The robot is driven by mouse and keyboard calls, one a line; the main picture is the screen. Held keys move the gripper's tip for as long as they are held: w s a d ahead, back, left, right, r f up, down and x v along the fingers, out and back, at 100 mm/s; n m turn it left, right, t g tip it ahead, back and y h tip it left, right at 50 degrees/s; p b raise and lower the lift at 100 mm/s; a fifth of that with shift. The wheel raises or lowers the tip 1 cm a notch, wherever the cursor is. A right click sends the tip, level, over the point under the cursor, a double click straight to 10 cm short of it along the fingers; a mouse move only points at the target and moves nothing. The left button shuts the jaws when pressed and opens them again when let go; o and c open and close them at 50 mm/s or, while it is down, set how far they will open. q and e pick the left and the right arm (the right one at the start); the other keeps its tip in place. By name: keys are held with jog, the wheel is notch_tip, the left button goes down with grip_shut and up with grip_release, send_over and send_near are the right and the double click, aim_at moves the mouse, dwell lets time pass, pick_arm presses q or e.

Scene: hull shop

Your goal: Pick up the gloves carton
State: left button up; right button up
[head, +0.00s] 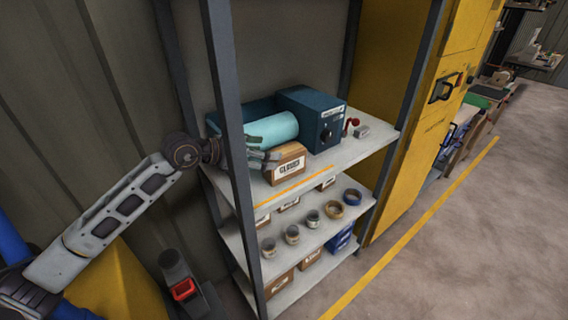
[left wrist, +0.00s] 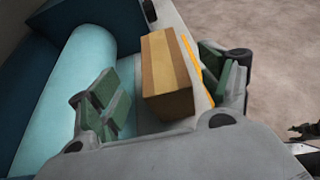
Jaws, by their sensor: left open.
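The gloves carton (head: 285,166) is a small brown cardboard box with a white printed label on its front. It sits on the upper shelf (head: 365,143) near the front edge. My left gripper (head: 262,161) reaches in from the left and is at the carton's left end. In the left wrist view the carton (left wrist: 168,72) lies between the open fingers of my left gripper (left wrist: 165,92), a little beyond their tips, with tape along its top. Visible gaps separate it from both fingers.
A light-blue roll (head: 272,130) lies right behind the carton by a dark teal box (head: 312,115). A red-handled item (head: 351,125) stands further right. A grey rack post (head: 232,150) crosses before my arm. Lower shelves hold cans, tape rolls and cartons.

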pick_arm(q)
jog(key=shift+w+d+f, duration=0.2)
jog(key=shift+w+d, duration=0.05)
jog(key=shift+d, duration=0.15)
